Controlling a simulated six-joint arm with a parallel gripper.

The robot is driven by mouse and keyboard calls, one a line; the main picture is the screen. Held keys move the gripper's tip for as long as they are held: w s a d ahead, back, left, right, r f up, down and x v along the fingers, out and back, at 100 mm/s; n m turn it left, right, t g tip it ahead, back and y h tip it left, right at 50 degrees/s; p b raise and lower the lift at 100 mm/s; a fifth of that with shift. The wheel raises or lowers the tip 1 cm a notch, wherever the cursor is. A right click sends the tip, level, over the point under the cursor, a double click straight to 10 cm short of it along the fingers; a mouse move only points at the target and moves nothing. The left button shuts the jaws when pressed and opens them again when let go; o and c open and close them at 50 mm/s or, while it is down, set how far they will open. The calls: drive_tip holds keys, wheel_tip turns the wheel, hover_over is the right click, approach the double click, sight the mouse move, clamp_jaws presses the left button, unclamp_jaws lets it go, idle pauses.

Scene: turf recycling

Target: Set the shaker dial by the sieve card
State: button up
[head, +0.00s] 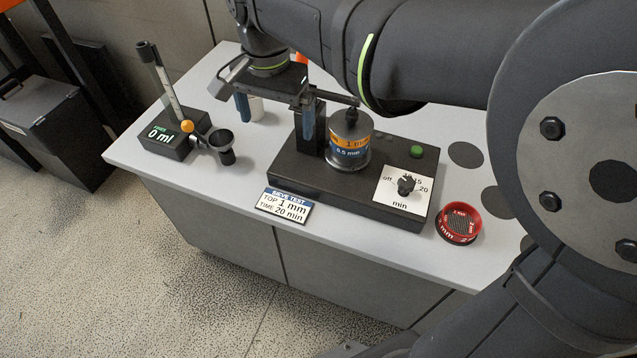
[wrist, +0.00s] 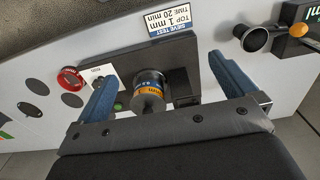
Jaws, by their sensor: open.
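The shaker (head: 330,190) is a black base with a white dial plate (head: 388,193) at its right. A black knob (head: 405,185) sits on the plate; "off", "15", "20" and "min" are readable, but its exact setting is not clear. The sieve card (head: 283,205) in front reads "TOP 1 mm, TIME 20 min"; it also shows in the wrist view (wrist: 172,20). A sieve stack (head: 348,145), orange 1 mm over blue 0.5 mm, stands on the shaker. My gripper (head: 275,128) is open and empty, above the table behind the stack, away from the knob. In the wrist view a finger partly covers the dial plate (wrist: 101,72).
A green button (head: 417,151) is behind the dial. A red sieve (head: 459,223) lies right of the shaker, near dark round spots (head: 466,155). A meter stand reading 0 ml (head: 166,138) with a dark cup (head: 222,147) stands at left. The table front left of the card is clear.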

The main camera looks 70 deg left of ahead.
drive_tip(key=shift+r, duration=1)
drive_tip(key=c, duration=0.9)
drive_tip(key=shift+w, duration=0.2)
drive_tip(key=n, duration=0.9)
hover_over(407, 182)
wheel_tip(407, 182, down, 6)
wheel_tip(407, 182, down, 18)
drive_tip(key=shift+r, duration=0.25)
drive_tip(key=c, duration=1)
